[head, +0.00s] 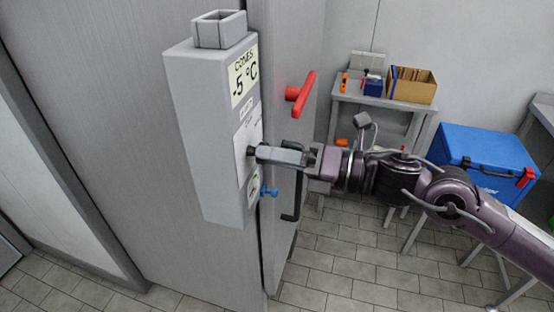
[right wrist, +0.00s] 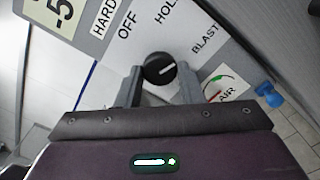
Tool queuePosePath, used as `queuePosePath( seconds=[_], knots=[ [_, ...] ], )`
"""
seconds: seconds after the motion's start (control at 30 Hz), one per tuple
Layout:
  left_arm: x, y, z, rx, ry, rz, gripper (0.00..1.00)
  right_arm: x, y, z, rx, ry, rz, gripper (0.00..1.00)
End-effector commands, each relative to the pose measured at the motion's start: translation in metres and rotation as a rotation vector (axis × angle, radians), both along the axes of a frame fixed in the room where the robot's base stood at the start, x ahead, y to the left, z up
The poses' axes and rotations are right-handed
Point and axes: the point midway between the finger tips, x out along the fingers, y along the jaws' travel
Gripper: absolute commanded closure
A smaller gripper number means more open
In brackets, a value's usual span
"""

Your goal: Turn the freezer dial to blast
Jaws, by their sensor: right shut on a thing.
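The freezer dial (right wrist: 160,68) is a round black knob with a white pointer line, on the white panel of the grey control box (head: 200,130). In the right wrist view its line points right and slightly up, roughly toward the BLAST label (right wrist: 205,38). The OFF label (right wrist: 127,27) and HOLD label (right wrist: 167,12) lie above the knob. My right gripper (head: 266,154) reaches in from the right and is shut on the dial, one finger on each side; it also shows in the right wrist view (right wrist: 160,84). My left gripper is not in view.
A red handle (head: 301,95) sticks out right of the box, above my right gripper. A blue knob (head: 268,191) and a black door handle (head: 294,200) are below. A side table with a cardboard box (head: 412,86) and a blue cooler (head: 485,155) stand at right.

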Motion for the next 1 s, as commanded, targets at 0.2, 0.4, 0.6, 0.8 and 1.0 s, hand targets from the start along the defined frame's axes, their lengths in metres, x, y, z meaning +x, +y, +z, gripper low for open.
queuePosePath(
  seconds=[0.2,0.4,0.6,0.8,1.0],
  knots=[
    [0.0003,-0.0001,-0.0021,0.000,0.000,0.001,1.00,0.0000,0.0000,0.0001,0.037,0.112,-0.001,0.89],
    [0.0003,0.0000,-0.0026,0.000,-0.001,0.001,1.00,0.0002,-0.0001,0.0004,0.056,0.168,-0.002,0.89],
    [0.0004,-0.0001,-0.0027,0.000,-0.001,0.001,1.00,0.0002,-0.0001,0.0004,0.062,0.187,-0.001,0.89],
    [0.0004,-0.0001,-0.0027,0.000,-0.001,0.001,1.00,0.0002,-0.0001,0.0004,0.062,0.188,-0.001,0.89],
    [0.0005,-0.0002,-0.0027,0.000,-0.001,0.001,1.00,0.0002,-0.0001,0.0003,0.062,0.188,-0.001,0.57]
  ],
)
